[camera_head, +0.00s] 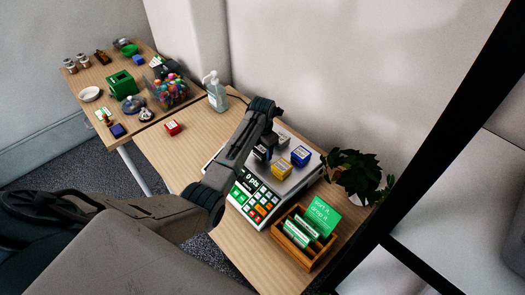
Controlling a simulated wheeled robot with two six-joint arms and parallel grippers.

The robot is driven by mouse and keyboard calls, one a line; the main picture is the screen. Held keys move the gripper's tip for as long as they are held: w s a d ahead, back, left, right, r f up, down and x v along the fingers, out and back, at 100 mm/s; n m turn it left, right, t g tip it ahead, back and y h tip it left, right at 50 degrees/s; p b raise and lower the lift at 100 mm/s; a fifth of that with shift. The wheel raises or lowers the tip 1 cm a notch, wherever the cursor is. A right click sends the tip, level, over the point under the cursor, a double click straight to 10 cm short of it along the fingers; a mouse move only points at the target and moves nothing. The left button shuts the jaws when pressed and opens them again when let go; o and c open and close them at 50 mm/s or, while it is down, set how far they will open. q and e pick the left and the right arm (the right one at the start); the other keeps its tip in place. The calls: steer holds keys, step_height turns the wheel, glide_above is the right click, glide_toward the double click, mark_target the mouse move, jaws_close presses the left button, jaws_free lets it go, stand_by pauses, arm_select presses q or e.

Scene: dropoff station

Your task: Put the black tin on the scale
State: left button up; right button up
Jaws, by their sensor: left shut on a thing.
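The scale (310,171) stands on the wooden table, with a keypad and a lit display at its front. My left arm reaches over it from the left. My left gripper (266,146) points down over the left part of the scale's plate and is shut on the black tin (262,154), a small dark block with a pale label. I cannot tell whether the tin touches the plate. A yellow tin (282,173) and a blue tin (301,155) are on the plate, and a grey item (284,140) shows behind the gripper. My right gripper is not in view.
A red tin (173,127) lies on the table to the left. A pump bottle (215,93) and a tub of colourful items (171,90) stand further back. A wooden box with cards (299,260) and a plant (357,172) stand right of the scale.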

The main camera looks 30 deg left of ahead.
mark_target(262, 148)
arm_select(q)
steer(key=shift+f, duration=1)
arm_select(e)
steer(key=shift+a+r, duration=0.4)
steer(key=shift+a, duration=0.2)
arm_select(q)
steer(key=o, duration=1.1)
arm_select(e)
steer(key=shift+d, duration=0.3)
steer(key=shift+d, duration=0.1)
arm_select(q)
steer(key=shift+r, duration=0.6)
step_height(262, 148, up, 10)
steer(key=b, duration=0.3)
steer(key=shift+r, duration=0.15)
steer(key=shift+r+b, duration=0.3)
steer(key=shift+r, duration=0.1)
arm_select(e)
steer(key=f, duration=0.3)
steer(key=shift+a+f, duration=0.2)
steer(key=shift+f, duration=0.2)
